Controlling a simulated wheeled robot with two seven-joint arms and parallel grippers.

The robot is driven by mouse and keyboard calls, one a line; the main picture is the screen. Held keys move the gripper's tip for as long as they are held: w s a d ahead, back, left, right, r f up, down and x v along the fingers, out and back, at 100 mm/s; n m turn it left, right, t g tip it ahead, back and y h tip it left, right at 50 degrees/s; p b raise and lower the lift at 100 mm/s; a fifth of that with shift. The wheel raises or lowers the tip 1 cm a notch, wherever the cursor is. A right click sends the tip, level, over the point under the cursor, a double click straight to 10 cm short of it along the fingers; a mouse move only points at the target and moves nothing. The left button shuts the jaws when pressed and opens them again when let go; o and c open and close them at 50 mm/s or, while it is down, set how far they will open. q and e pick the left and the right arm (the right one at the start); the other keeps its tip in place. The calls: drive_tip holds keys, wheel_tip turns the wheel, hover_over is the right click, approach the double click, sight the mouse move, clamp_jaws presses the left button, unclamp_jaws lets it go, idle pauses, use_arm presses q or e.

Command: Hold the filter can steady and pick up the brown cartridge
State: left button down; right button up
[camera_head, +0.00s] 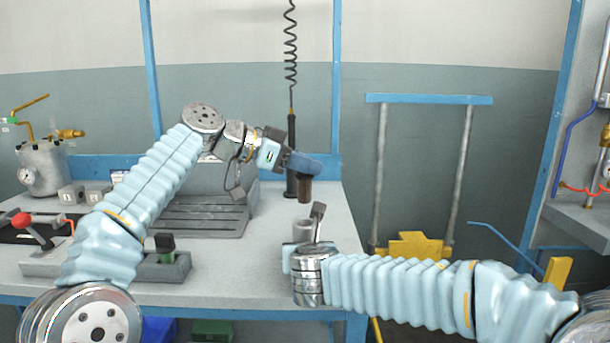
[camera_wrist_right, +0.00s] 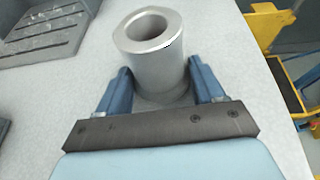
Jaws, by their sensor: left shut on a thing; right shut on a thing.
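The filter can (camera_head: 304,229) is a grey metal cylinder standing on the bench. In the right wrist view the filter can (camera_wrist_right: 157,62) stands between the two blue fingers, with its round top opening facing up. My right gripper (camera_wrist_right: 162,80) is shut on it; in the head view my right wrist hides its lower part.
A grey slotted block (camera_head: 200,215) stands left of the cartridge. A dark tool (camera_head: 291,150) hangs on a coiled cord just behind my left gripper. A metal pot with a gauge (camera_head: 43,165) stands at the far left. The bench's right edge is close to the can.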

drive_tip(key=o, duration=1.3)
